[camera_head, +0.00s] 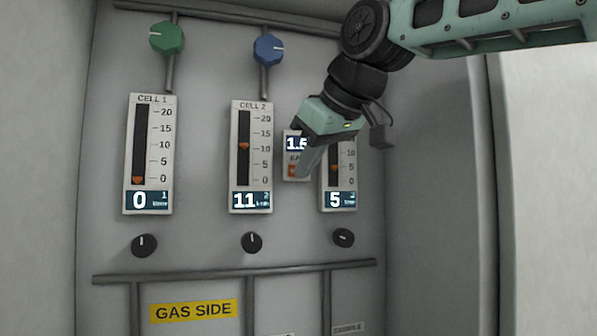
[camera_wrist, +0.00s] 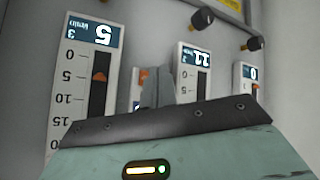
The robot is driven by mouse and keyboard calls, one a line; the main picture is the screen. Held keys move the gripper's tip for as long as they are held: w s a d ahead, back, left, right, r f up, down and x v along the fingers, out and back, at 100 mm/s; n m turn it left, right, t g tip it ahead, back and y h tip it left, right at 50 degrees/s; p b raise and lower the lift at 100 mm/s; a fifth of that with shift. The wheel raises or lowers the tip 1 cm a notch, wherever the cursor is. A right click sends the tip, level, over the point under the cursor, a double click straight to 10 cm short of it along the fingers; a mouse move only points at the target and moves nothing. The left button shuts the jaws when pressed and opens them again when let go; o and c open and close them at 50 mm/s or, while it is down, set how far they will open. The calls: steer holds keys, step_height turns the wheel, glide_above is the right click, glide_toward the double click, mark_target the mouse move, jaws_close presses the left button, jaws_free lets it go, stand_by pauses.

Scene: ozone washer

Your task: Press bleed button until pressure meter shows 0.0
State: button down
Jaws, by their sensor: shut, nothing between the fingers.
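The pressure meter (camera_head: 296,143) is a small panel between the cell 2 gauge and the rightmost gauge. Its display reads about 1.5; the last digit is partly covered by my gripper. The orange bleed button (camera_head: 292,171) is below the display, partly hidden behind my fingertip. My gripper (camera_head: 304,174) is shut and empty, its tip pointing down right at the button's right edge. I cannot tell whether it touches. In the wrist view, which is upside down, the shut fingers (camera_wrist: 157,86) stand in front of the panel, and a bit of the orange button (camera_wrist: 144,75) shows beside them.
The cell 1 gauge (camera_head: 151,110) reads 0, the cell 2 gauge (camera_head: 251,120) reads 11, and the right gauge (camera_head: 338,196) reads 5, close beside my gripper. Black knobs (camera_head: 252,243) sit below. Green (camera_head: 167,38) and blue (camera_head: 268,50) knobs are above.

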steer(key=shift+w, duration=0.15)
steer(key=shift+w+a+p, duration=0.1)
steer(key=shift+w+p, duration=0.2)
steer(key=shift+w+a+p, duration=0.1)
steer(key=shift+w+p, duration=0.2)
steer(key=shift+w, duration=0.05)
stand_by(0.6)
steer(key=shift+s, duration=0.15)
steer(key=shift+s+d+b, duration=0.2)
steer(key=shift+s+b, duration=0.25)
steer(key=shift+s, duration=0.15)
steer(key=shift+s+d+b, duration=0.25)
steer(key=shift+s+b, duration=0.15)
steer(key=shift+s, duration=0.4)
steer(key=shift+s+d+b, duration=0.2)
steer(key=shift+s+b, duration=0.15)
steer(key=shift+s, duration=0.5)
steer(key=shift+s+d+b, duration=0.25)
steer(key=shift+s+b, duration=0.15)
steer(key=shift+s, duration=0.4)
